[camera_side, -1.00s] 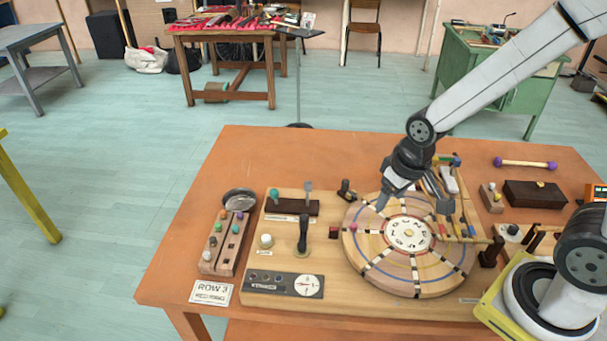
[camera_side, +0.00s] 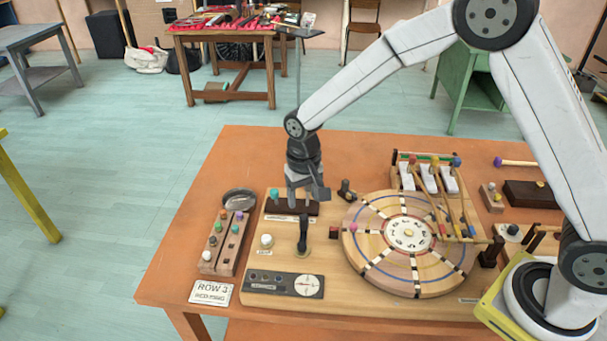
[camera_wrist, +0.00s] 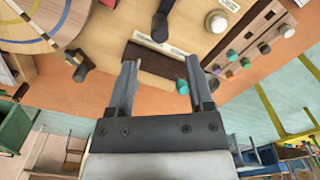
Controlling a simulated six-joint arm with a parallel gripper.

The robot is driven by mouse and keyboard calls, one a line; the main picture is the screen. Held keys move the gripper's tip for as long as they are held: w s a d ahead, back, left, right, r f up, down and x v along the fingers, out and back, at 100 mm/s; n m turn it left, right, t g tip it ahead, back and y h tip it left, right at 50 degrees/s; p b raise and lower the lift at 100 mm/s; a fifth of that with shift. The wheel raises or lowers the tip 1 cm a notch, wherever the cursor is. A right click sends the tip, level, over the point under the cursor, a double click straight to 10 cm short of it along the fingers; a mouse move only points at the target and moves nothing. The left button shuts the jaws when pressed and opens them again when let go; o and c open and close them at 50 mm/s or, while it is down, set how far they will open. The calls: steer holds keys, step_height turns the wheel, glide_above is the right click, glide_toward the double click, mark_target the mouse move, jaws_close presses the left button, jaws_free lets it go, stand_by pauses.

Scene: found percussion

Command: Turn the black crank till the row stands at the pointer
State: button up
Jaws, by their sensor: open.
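The black crank (camera_side: 303,235) stands upright on a pale round base, on the wooden board (camera_side: 275,237); in the wrist view its black grip (camera_wrist: 160,25) shows at the top. The round wooden disc (camera_side: 378,272) with coloured rings and dark-and-light rows lies to its right. A small dark red block (camera_side: 334,232), perhaps the pointer, sits at the disc's left edge. My gripper (camera_side: 304,197) is open and empty, pointing down over the dark brown block behind the crank. In the wrist view my gripper (camera_wrist: 161,63) has the teal knob (camera_wrist: 183,87) near its right finger.
A card (camera_side: 211,293) reading ROW 3 lies at front left, by a wooden peg rack (camera_side: 222,255).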

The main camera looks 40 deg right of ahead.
mark_target(304, 216)
steer(key=shift+f, duration=3.9)
jaws_close()
